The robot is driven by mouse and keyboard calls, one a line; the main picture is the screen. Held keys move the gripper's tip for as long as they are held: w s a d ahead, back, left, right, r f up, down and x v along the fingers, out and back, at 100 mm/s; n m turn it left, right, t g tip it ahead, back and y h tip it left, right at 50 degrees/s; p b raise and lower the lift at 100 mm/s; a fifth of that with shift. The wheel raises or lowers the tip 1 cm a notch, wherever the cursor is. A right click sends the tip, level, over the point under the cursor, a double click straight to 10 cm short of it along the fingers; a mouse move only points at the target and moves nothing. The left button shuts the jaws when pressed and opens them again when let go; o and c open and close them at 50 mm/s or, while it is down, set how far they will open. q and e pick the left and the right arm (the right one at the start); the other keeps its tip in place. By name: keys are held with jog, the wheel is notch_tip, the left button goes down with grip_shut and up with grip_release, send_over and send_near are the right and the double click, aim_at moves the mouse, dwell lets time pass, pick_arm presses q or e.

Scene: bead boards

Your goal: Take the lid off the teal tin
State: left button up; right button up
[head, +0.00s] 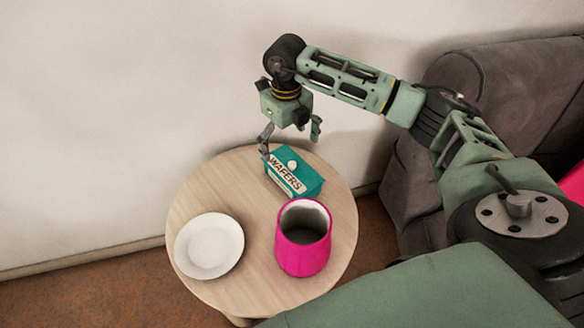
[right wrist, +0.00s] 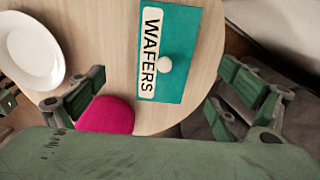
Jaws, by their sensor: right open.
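The teal tin (head: 309,183) is a box with a "WAFERS" label, standing on the round table. Its lid, with a white knob (head: 292,164) on top, sits on it. In the right wrist view the tin (right wrist: 186,40) is seen from above, with the knob (right wrist: 165,64) between the fingers' sides of the picture. My right gripper (head: 290,136) is open and empty, above the tin, its fingers spread apart and pointing down. No contact with the knob shows. My left gripper is not in the head view.
The round wooden table (head: 262,205) also bears a white plate (head: 209,246) at the left and a pink pot (head: 302,254) in front of the tin. A wall stands behind, and a grey-brown sofa (head: 480,80) is at the right.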

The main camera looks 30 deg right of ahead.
aim_at(290, 162)
jog(key=shift+f, duration=0.85)
jog(key=f, duration=0.4)
jog(key=f+b, duration=0.1)
jog(key=f, duration=0.1)
jog(key=shift+d+f, duration=0.15)
jog(key=shift+d, duration=0.25)
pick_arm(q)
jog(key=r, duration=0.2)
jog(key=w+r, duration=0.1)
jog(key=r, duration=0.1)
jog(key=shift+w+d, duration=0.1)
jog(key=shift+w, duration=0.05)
pick_arm(e)
jog(key=c, duration=1.2)
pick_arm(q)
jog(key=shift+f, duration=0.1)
